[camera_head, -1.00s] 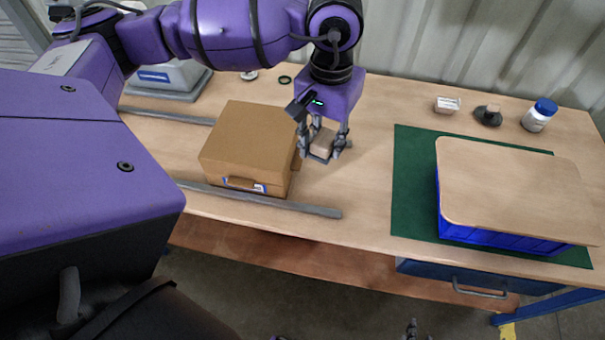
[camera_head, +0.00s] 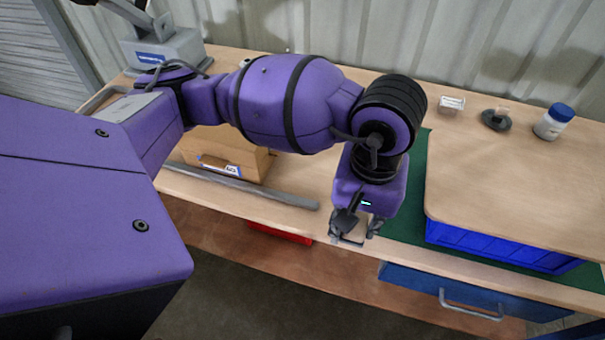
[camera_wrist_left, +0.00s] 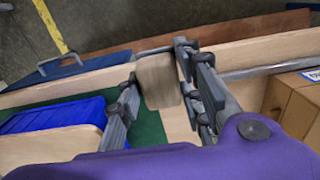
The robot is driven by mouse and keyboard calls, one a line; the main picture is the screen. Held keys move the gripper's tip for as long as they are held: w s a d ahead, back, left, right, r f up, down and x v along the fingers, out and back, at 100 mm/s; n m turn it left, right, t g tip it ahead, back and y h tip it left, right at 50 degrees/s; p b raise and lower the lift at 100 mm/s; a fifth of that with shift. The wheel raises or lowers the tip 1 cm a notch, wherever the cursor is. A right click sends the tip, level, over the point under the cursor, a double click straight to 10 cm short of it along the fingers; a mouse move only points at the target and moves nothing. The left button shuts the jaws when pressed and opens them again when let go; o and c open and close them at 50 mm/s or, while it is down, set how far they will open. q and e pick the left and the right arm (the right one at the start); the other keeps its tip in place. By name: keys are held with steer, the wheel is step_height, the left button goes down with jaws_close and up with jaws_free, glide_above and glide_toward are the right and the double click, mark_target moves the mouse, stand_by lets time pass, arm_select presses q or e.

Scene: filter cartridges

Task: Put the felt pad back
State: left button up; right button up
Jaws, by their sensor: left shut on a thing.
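My left gripper (camera_head: 357,236) is shut on the felt pad (camera_wrist_left: 158,80), a small beige block with a grey edge. In the left wrist view the pad sits between the fingers. In the head view it is small and partly hidden by the fingers. The gripper is over the front part of the table, by the left edge of the green mat (camera_head: 404,228). The blue crate (camera_head: 500,246) with a flat wooden board (camera_head: 520,190) on top stands to its right. My right gripper is not in view.
A brown cardboard box (camera_head: 255,163), partly behind my arm, stands left, with a grey rail (camera_head: 240,186) before it. A white jar (camera_head: 551,124), a dark round piece (camera_head: 495,120) and a small white box (camera_head: 451,105) stand at the back. A blue drawer (camera_head: 420,288) hangs below the tabletop.

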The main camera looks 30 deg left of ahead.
arm_select(q)
steer(key=w+a+f, duration=0.1)
steer(key=w+f, duration=0.1)
steer(key=w, duration=0.1)
steer(key=w+a+f, duration=0.2)
steer(key=w+f, duration=0.1)
steer(key=w+a+f, duration=0.1)
steer(key=w+f, duration=0.2)
steer(key=w, duration=0.1)
steer(key=shift+a+p, duration=0.15)
steer(key=shift+p, duration=0.25)
steer(key=shift+w+a+f, duration=0.1)
steer(key=shift+w+f, duration=0.1)
steer(key=shift+f, duration=0.05)
step_height(320, 180, down, 2)
steer(key=shift+f, duration=0.75)
steer(key=o, duration=1.2)
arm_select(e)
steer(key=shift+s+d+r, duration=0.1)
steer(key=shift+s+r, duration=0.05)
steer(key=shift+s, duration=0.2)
